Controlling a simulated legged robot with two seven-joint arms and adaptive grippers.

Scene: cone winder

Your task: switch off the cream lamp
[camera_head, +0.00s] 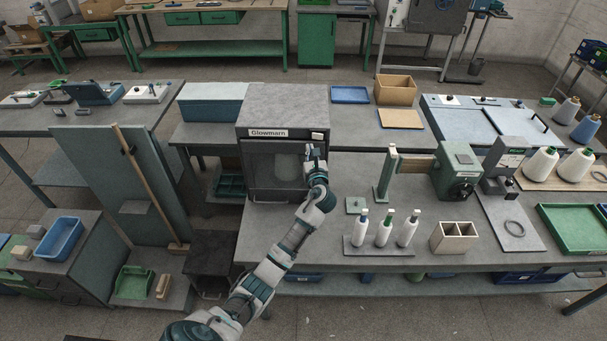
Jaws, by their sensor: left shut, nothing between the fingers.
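A grey cabinet (283,103) labelled "Glowmarn" stands on the bench at centre. A dark window in its front shows a pale rounded shape (286,167) inside, dim and unclear. A small cream-white block (317,135) sits at the upper right of the cabinet front; I cannot tell whether it is a switch or a lamp. No thing in view is plainly a cream lamp. My left gripper (315,152) is shut and empty, at the right side of the cabinet front, just below the block. I cannot tell whether it touches. My right gripper is not in view.
Three white bottles (384,232) stand on a rack right of my arm. A wooden divided box (454,237) and a green-grey winder (457,172) are further right. A blue box (212,101) is left of the cabinet. The bench front between cabinet and bottles is mostly clear.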

